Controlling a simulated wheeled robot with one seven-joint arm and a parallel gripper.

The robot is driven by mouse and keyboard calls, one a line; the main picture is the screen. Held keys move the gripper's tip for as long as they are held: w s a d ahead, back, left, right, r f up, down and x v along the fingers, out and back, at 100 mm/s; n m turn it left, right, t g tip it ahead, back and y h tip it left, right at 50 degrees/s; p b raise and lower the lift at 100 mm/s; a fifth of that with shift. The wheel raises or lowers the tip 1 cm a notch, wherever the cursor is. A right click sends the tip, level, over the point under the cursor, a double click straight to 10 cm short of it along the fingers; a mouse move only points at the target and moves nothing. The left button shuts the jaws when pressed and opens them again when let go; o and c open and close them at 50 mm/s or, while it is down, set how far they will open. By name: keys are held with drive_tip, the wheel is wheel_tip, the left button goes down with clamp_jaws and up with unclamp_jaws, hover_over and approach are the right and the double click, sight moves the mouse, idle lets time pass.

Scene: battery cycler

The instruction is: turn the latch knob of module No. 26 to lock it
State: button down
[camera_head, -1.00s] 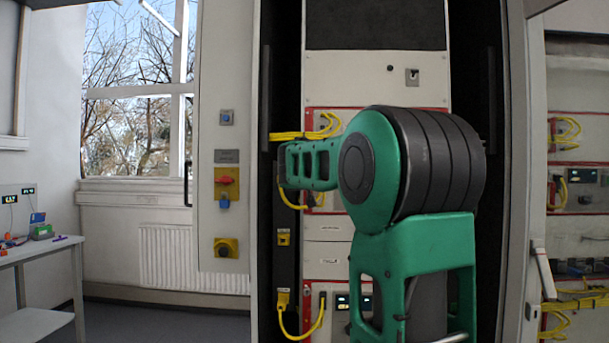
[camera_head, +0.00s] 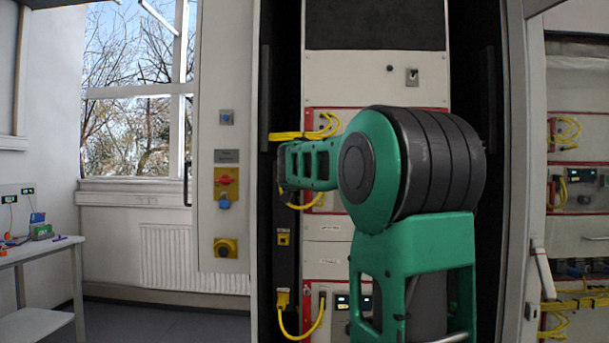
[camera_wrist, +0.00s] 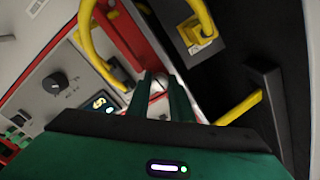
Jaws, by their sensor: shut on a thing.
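In the wrist view the two fingers of my gripper (camera_wrist: 160,80) reach up to a module panel (camera_wrist: 32,102) with a red frame. They are shut on a small silvery knob (camera_wrist: 159,84) at the panel's red edge, which looks like the latch knob. The fingers hide most of it, so I cannot tell its angle. The panel also bears a black dial (camera_wrist: 57,82) and a lit display (camera_wrist: 100,104). No module number is readable. In the head view my arm hides the gripper and the knob.
Yellow cables (camera_wrist: 95,60) loop close to the left of my fingers. A yellow connector (camera_wrist: 195,35) and a dark rail (camera_wrist: 268,100) lie to the right. In the head view, the rack (camera_head: 375,75) stands behind my arm, with a radiator (camera_head: 165,250) left of it.

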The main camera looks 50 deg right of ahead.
drive_tip(key=shift+w+a+f+m, duration=0.2)
drive_tip(key=shift+w+f+m, duration=0.05)
drive_tip(key=shift+f+m, duration=0.15)
drive_tip(key=c, duration=1.6)
unclamp_jaws()
drive_tip(key=shift+s+d+r, duration=0.1)
drive_tip(key=v, duration=1)
drive_tip(key=shift+s+a+r, duration=0.15)
drive_tip(key=shift+a, duration=0.25)
